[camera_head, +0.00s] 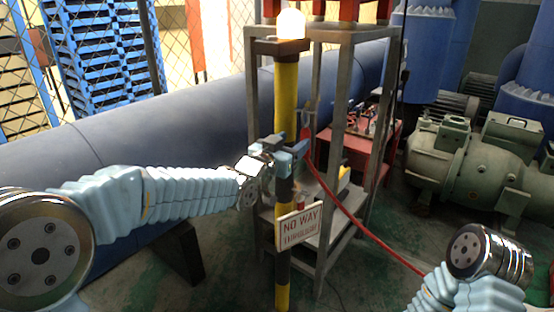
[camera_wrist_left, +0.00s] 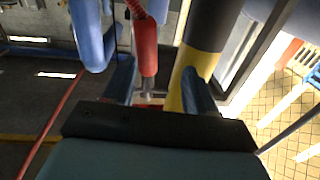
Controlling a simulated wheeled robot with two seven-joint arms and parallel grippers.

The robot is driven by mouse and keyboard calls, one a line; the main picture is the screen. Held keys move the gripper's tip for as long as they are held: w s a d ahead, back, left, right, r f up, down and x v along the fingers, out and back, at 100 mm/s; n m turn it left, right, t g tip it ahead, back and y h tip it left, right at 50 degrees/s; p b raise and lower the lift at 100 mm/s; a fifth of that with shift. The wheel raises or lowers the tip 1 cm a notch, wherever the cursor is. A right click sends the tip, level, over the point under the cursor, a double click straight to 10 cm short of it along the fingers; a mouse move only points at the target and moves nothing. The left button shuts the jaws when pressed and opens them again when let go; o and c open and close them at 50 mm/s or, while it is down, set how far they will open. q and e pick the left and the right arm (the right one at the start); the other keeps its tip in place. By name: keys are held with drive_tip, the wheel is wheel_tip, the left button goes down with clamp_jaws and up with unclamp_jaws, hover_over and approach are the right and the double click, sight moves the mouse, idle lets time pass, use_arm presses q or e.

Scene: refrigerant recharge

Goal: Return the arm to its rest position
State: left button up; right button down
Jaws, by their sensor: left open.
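My left arm reaches in from the left of the head view. Its gripper (camera_head: 287,150) is at the yellow and black post (camera_head: 286,95), in front of the metal stand. In the left wrist view its two dark blue fingers (camera_wrist_left: 160,88) are apart. A red hose nozzle (camera_wrist_left: 146,48) with a grey tip shows beyond and between them; I cannot tell if a finger touches it. The post (camera_wrist_left: 205,35) is just right of the nozzle, partly behind the right finger. A light blue curved part (camera_wrist_left: 90,35) is left of the nozzle. My right arm shows at the lower right; its gripper is out of view.
A red hose (camera_head: 360,225) runs from near the left gripper down to the right. A "NO WAY THROUGH" sign (camera_head: 299,227) hangs on the post. A big blue pipe (camera_head: 170,140) lies behind my left arm. A green machine (camera_head: 465,165) stands at right.

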use_arm(q)
drive_tip(key=b+v, duration=0.1)
drive_tip(key=v, duration=0.9)
wheel_tip(320, 180, down, 32)
drive_tip(key=s+a+n+g+y, duration=0.2)
drive_tip(key=n+g+y, duration=0.1)
drive_tip(key=g, duration=0.4)
drive_tip(key=s+a+f+n+g, duration=0.2)
drive_tip(key=s+f+g, duration=0.6)
drive_tip(key=s+f, duration=1.3)
wheel_tip(320, 180, down, 2)
drive_tip(key=shift+n+y, duration=0.3)
drive_tip(key=shift+n, duration=0.9)
